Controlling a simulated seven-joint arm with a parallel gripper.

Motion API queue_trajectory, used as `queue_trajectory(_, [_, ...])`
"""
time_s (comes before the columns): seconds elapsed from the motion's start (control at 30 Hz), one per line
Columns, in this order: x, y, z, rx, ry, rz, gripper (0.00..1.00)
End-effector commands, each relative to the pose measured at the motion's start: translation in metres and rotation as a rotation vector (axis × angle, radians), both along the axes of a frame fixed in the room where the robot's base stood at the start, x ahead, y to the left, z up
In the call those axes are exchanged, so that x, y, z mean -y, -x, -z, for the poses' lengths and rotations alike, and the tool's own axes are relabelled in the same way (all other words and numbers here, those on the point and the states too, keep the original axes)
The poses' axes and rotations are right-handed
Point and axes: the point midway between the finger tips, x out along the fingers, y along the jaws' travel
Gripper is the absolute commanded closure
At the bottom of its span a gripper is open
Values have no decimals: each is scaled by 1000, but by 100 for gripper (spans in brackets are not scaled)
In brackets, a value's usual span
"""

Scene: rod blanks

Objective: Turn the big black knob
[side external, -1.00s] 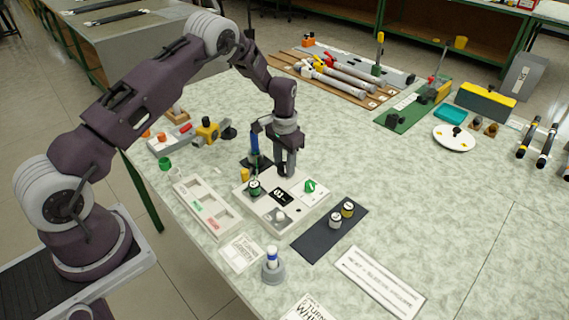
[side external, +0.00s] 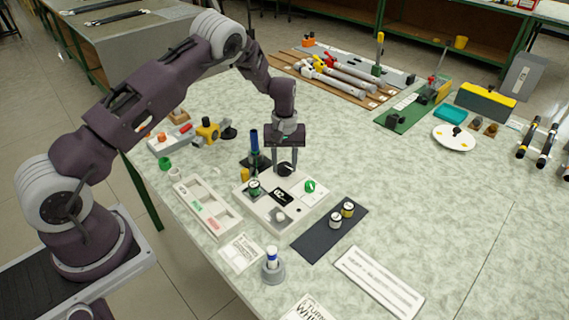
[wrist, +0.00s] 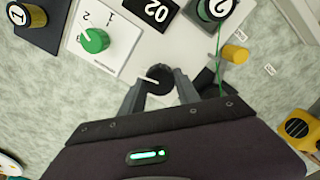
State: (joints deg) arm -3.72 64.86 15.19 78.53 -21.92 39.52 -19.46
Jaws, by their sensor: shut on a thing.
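The big black knob (wrist: 160,80) sits at the edge of the white panel (wrist: 105,62) in the wrist view, with a white pointer line on top. It also shows between the finger ends in the side view (side external: 286,169). My gripper (wrist: 161,84) points down over the panel, one finger on each side of the knob, shut on it. In the side view my gripper (side external: 285,166) stands upright at the panel's back corner. A black display (wrist: 157,12) on the panel reads 02.
A green knob (wrist: 94,40) with marks 1 and 2 is on the same panel. A green-and-black piece marked 2 (wrist: 213,7) and a yellow cylinder (wrist: 235,53) are close to my gripper.

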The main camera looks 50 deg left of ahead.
Motion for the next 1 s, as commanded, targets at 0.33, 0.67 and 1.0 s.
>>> queue_trajectory(0.33, [0,-1,-1,3,-1,-108,100])
queue_trajectory(0.67, [0,-1,-1,3,-1,-124,100])
queue_trajectory(1.0, [0,-1,-1,2,-1,-122,40])
